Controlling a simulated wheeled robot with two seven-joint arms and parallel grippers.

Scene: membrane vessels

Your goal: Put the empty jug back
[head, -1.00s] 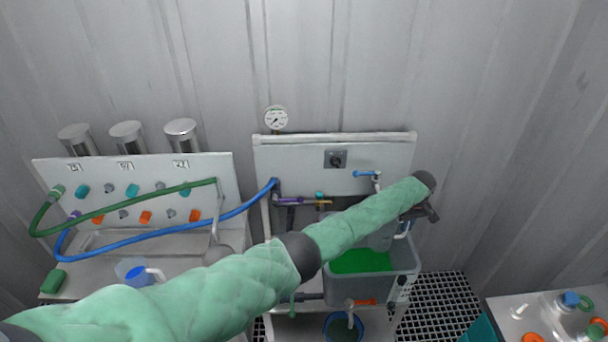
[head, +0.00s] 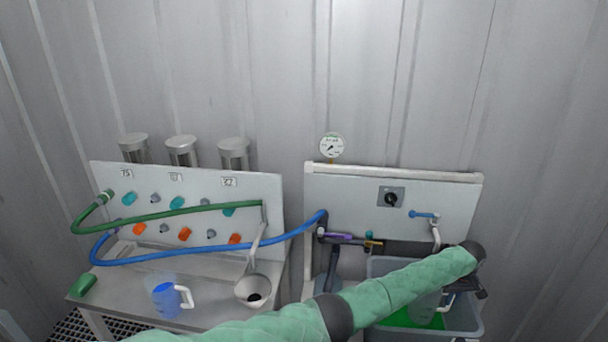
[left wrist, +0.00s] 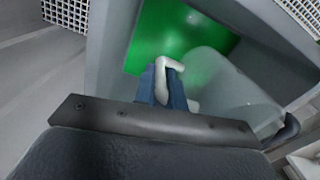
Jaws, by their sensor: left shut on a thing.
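My left gripper (head: 468,290) is shut on the white handle (left wrist: 172,72) of a clear, see-through jug. The jug's body (head: 425,307) is over the grey tub (head: 474,320) of bright green liquid (head: 398,317), partly behind my arm in the head view. I see no clear fill in the jug. In the left wrist view the jug (left wrist: 235,92) is right of the fingers, with the green liquid behind it. I cannot tell whether its base touches the liquid. A second jug (head: 165,301), blue inside with a white handle, stands on the left bench. My right gripper is not in view.
The left bench (head: 215,309) also holds a grey funnel (head: 253,291) and a green block (head: 83,286). A green hose (head: 160,214) and a blue hose (head: 190,259) loop before the valve panel. A tap (head: 435,232) sits above the tub.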

